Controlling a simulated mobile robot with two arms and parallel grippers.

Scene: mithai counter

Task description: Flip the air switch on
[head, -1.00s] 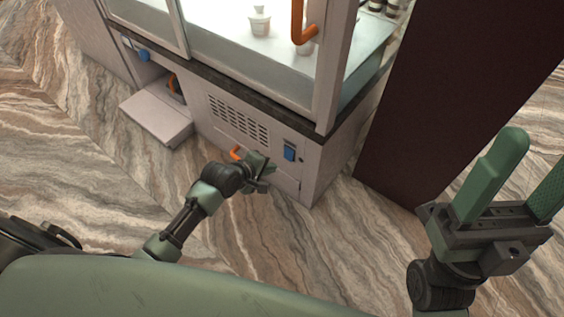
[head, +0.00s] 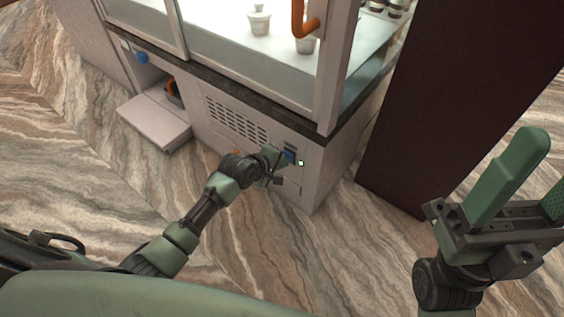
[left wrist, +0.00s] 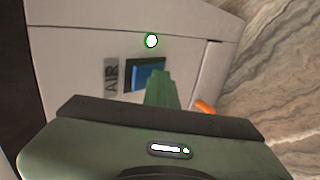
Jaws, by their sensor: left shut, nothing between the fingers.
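The blue air switch (head: 290,154) is on the lower front panel of the counter, near its right corner. My left gripper (head: 282,160) is shut and empty, with its tips at the switch and partly covering it. In the left wrist view the green fingers (left wrist: 160,88) overlap the lower part of the blue switch (left wrist: 148,72). I cannot tell whether they press on it. The AIR label (left wrist: 111,76) is beside it. A small indicator light (left wrist: 151,41) glows white-green; it also shows in the head view (head: 300,162). My right gripper (head: 530,180) is open and empty.
A vent grille (head: 237,121) lies left of the switch. An orange handle (left wrist: 205,107) is near the fingers. A dark panel (head: 455,95) stands right of the counter. An open drawer or step (head: 153,122) juts out at left. The marble floor in front is clear.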

